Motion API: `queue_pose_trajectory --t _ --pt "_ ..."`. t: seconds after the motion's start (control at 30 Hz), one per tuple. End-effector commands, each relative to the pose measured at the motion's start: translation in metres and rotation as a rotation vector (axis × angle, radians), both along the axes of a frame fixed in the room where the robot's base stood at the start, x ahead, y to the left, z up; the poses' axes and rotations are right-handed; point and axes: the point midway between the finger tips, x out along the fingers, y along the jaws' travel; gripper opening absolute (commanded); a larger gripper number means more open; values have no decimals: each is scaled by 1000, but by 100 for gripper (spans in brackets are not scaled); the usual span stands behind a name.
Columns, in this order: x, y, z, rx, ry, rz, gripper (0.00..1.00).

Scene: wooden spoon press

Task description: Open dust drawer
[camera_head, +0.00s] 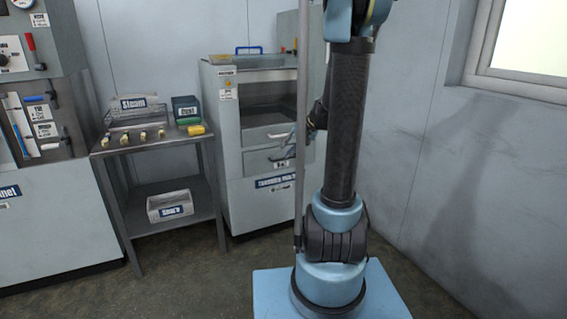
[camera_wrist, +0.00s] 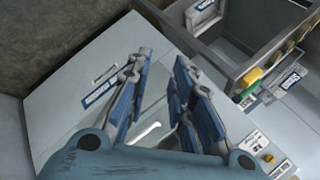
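A grey cabinet (camera_head: 228,120) stands against the wall in the head view. A narrow drawer front (camera_head: 258,162) on it, below an open recess, appears closed; its small label is too small to read, so I cannot be sure it is the dust drawer. My gripper (camera_head: 290,147) is in front of this cabinet, mostly hidden behind my arm. In the wrist view my gripper (camera_wrist: 160,88) is open, its two blue-padded fingers apart. A pale bent handle (camera_wrist: 145,132) shows between the fingers, near their bases in the picture. I cannot tell whether anything touches it.
A lower panel with a blue label (camera_head: 275,181) is beneath the drawer. A side table (camera_head: 170,147) left of the cabinet holds a rack (camera_head: 133,110), a dark box (camera_head: 185,107) and yellow items; a white bin (camera_head: 170,206) sits on its shelf. Some floor (camera_head: 190,270) is clear.

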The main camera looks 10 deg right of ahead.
Motion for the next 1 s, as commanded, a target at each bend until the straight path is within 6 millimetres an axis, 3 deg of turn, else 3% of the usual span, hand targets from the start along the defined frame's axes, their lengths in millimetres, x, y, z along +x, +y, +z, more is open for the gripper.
queue_pose_trajectory --t 0.1,0.5,1.0 --pt "35 -8 -7 61 -17 -34 21" --pt "136 -41 -44 267 -74 -141 21" --pt "227 -100 -123 527 -154 -273 21"
